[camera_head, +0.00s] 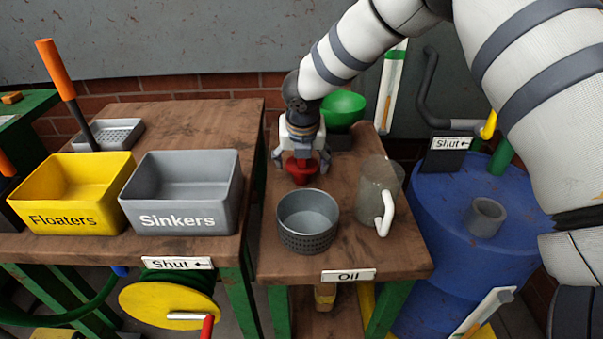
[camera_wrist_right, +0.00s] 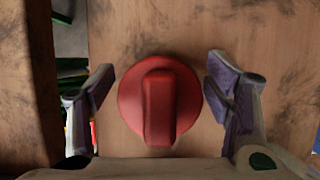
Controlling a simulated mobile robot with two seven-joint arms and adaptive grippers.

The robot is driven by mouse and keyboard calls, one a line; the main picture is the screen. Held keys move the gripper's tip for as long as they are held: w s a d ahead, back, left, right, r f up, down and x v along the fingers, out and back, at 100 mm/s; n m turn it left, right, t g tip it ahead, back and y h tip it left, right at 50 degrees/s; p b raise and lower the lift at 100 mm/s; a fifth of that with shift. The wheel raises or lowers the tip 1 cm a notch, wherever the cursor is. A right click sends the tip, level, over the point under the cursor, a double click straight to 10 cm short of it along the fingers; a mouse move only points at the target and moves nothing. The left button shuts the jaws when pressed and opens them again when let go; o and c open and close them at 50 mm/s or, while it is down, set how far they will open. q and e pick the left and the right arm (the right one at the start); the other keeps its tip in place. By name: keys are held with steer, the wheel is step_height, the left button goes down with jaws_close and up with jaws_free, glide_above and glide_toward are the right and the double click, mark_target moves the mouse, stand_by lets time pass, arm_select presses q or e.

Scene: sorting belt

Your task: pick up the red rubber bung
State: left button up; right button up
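The red rubber bung (camera_head: 301,173) stands on the right-hand wooden table, behind the grey perforated pot. In the right wrist view the bung (camera_wrist_right: 160,100) shows as a round red disc with a raised bar grip, seen from above. My right gripper (camera_head: 301,163) is directly above the bung, pointing down. In the right wrist view its fingers (camera_wrist_right: 161,92) are spread on either side of the bung, with a visible gap on both sides, so it is open and empty. My left gripper is not in either view.
The grey pot (camera_head: 308,222) stands just in front of the bung, and a clear jug (camera_head: 379,196) is to its right. A green bowl (camera_head: 343,109) sits behind. The yellow Floaters bin (camera_head: 74,218) and grey Sinkers bin (camera_head: 181,219) stand on the left table, across a narrow gap.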

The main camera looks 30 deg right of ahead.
steer(key=c, duration=0.8)
steer(key=shift+o, duration=0.2)
steer(key=shift+r, duration=0.5)
steer(key=v, duration=0.3)
steer(key=p+v, duration=0.1)
steer(key=shift+w+d+r, duration=0.2)
steer(key=shift+d+r, duration=0.1)
steer(key=s+a+r+p, duration=0.1)
steer(key=s+a+r, duration=0.1)
steer(key=s+r, duration=0.5)
steer(key=s, duration=0.6)
steer(key=shift+r+p, duration=0.3)
steer(key=o, duration=0.4)
steer(key=shift+w, duration=0.1)
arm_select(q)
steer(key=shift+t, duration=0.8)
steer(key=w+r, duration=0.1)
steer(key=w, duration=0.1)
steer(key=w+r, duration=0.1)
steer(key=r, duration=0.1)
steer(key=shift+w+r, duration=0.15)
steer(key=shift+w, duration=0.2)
arm_select(e)
steer(key=shift+c, duration=1)
